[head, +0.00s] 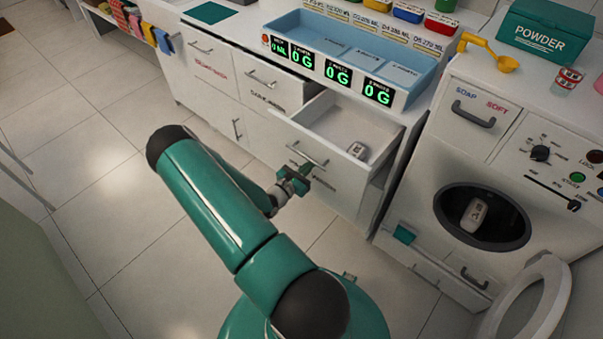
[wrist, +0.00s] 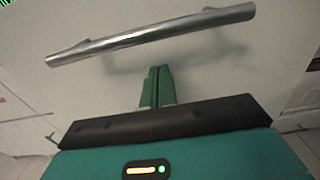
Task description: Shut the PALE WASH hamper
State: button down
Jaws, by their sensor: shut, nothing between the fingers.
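An open drawer-like hamper (head: 343,121) stands pulled out from the white cabinet in the head view. It appears to be the PALE WASH hamper, but its front label is mostly hidden by my arm and I cannot read it. Its silver bar handle (head: 309,153) also crosses the upper wrist view (wrist: 150,36). A small pale tagged item (head: 357,150) lies inside. My gripper (head: 303,170) is shut and empty, at the hamper's front just below the handle. Its green fingers are together in the wrist view (wrist: 158,72); I cannot tell whether they touch the front.
Other closed fronts (head: 212,71) lie left of the hamper. A blue tray (head: 350,47) with displays sits on the counter above. At right, the washer (head: 525,150) has its round door (head: 530,305) open. Tiled floor (head: 120,140) is clear to the left.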

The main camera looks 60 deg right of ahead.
send_over(341, 147)
jog(key=shift+a, duration=0.35)
jog(key=shift+d+r, duration=0.15)
jog(key=shift+d, duration=0.1)
jog(key=shift+s+d, duration=0.1)
jog(key=shift+d, duration=0.05)
